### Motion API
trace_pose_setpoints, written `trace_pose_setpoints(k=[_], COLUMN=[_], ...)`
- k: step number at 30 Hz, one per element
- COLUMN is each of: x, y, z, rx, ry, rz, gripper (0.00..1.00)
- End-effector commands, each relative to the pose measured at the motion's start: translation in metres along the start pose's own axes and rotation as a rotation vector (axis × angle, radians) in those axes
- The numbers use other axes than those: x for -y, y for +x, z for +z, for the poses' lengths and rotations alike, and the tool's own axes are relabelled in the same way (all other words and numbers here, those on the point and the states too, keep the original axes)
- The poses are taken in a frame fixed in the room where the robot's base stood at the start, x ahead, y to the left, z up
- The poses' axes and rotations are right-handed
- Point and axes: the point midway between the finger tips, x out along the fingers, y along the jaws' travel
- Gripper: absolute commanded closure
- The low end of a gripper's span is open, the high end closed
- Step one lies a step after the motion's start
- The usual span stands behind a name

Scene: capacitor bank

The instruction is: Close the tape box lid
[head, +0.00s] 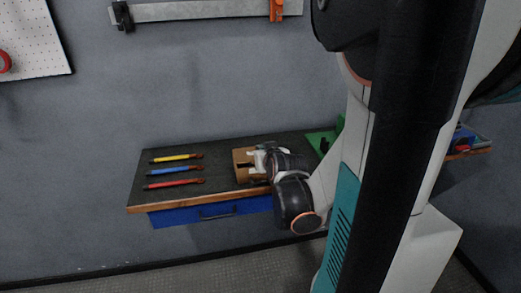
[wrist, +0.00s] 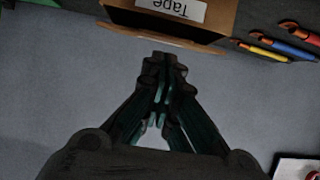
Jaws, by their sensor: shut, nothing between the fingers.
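The brown cardboard tape box (head: 242,166) sits on the dark workbench top, partly hidden by my arm in the head view. In the wrist view the tape box (wrist: 226,17) is at the top edge, with a white "Tape" label upside down. A thin brown panel (wrist: 150,36), which looks like the open lid seen nearly edge-on, runs along its near side with a dark gap behind. My gripper (wrist: 164,58) is shut and empty, its fingertips just below that panel in the picture. I cannot tell whether they touch it. In the head view the fingertips are not clear.
Yellow (head: 176,157), blue (head: 174,169) and red (head: 173,183) slim tools lie on the bench (head: 222,149) left of the box. A green object (head: 318,140) is to the right. A blue drawer (head: 180,216) is under the bench top. A grey wall stands behind.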

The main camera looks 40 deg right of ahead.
Motion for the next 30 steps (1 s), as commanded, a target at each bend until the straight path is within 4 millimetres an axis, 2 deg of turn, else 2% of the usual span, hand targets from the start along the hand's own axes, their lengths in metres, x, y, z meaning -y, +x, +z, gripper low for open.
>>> trace_pose_setpoints(k=[1,3,12,19,30], x=[0.000,0.000,0.000,0.000,0.000], y=[0.002,0.003,0.007,0.009,0.010], z=[0.011,0.019,0.044,0.052,0.053], rx=[0.000,0.000,0.001,0.001,0.001], ry=[0.000,0.000,0.000,0.000,0.000], rz=[0.000,0.000,0.000,0.000,0.000], gripper=[1.00,1.00,1.00,1.00,1.00])
